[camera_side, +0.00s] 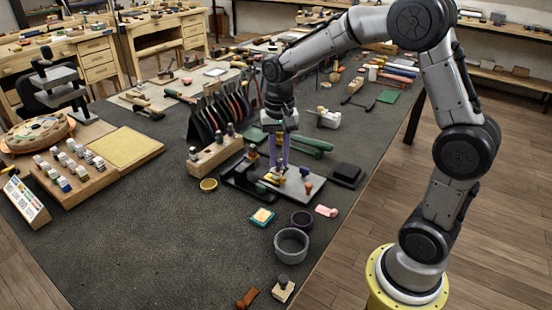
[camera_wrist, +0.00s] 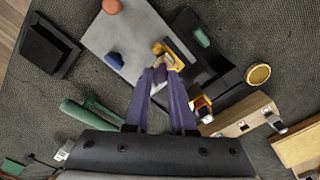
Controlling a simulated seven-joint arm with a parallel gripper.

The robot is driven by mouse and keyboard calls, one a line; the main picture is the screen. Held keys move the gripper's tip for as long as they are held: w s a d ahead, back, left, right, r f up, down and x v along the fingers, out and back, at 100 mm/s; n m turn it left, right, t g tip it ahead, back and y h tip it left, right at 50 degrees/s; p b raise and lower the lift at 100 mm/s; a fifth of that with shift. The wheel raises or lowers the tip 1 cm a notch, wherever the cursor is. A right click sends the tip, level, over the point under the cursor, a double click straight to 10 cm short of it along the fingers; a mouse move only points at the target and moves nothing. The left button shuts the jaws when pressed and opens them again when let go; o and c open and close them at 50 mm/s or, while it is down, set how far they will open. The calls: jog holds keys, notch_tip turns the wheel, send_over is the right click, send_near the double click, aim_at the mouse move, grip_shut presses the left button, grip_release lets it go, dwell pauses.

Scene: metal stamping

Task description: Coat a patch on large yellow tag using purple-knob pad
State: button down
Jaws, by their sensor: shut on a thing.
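My gripper (camera_wrist: 162,78), with its long purple fingers, points down over the grey plate (camera_wrist: 123,35) in the wrist view. In the side view the gripper (camera_side: 274,172) is at the plate's left part. The fingers are shut on a small knobbed piece, apparently the purple-knob pad; the fingers hide most of it, and purple on purple blurs its outline. A yellow piece (camera_wrist: 180,52), likely the large yellow tag, lies right by the fingertips. I cannot tell whether the pad touches it. An orange knob (camera_wrist: 111,7) and a blue knob (camera_wrist: 115,61) stand on the plate.
A round brass dish (camera_wrist: 258,75) and a wooden block with stamps (camera_side: 215,154) lie beside the plate. A black block (camera_side: 347,174) stands on its other side. Grey cup (camera_side: 291,245) and dark cup (camera_side: 301,220) stand in front. A tool rack (camera_side: 217,112) rises behind. Mat front left is clear.

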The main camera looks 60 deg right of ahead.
jog(key=shift+d, duration=0.65)
jog(key=shift+a, duration=1.65)
jog(key=shift+w+d, duration=0.45)
jog(key=shift+d, duration=0.45)
jog(key=shift+w+d, duration=0.4)
jog(key=shift+d, duration=0.45)
jog(key=shift+a, duration=0.1)
